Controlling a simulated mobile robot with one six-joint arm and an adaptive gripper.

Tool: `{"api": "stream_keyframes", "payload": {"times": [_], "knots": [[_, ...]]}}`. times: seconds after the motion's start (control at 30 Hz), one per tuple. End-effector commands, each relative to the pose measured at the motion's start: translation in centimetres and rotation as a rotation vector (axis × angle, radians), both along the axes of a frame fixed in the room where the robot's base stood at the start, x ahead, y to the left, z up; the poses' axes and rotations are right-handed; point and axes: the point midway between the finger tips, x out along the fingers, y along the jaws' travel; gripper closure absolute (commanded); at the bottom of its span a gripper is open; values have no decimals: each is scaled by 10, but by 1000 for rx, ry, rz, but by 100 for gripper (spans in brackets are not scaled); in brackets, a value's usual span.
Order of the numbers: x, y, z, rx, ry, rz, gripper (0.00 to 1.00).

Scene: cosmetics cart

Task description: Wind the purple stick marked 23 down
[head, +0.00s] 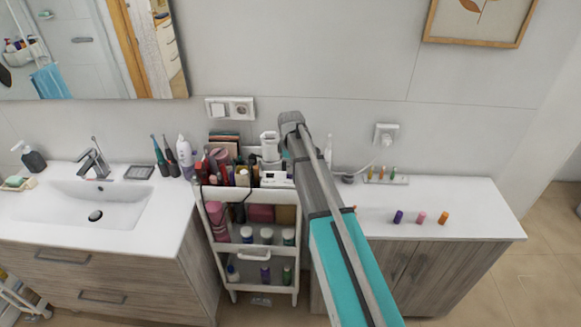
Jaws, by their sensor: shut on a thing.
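A small dark purple stick (398,217) stands upright on the right white counter, left of a pink stick (421,217) and an orange stick (444,218). The number 23 cannot be read on anything at this size. My arm reaches up from the lower right and bends over the cosmetics cart. My gripper (269,158) is small and pale at the arm's far end, over the back right of the cart top and apart from the three counter sticks. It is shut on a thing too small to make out. Its fingertips are not clear against the clutter.
The cart (218,213) stands between the sink unit (60,235) and the right counter (480,215); its top is crowded with bottles and tubes. A small tray (400,180) with several small sticks lies at the back of the counter. The counter's right end is clear.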

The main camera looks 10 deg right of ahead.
Motion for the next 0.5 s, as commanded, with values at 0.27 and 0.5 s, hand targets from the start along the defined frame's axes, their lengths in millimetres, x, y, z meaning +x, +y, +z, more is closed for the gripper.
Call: {"api": "stream_keyframes", "payload": {"times": [0.27,0.5], "knots": [[0,0,0,0,0,-18,100],[0,0,0,0,0,-102,100]]}}
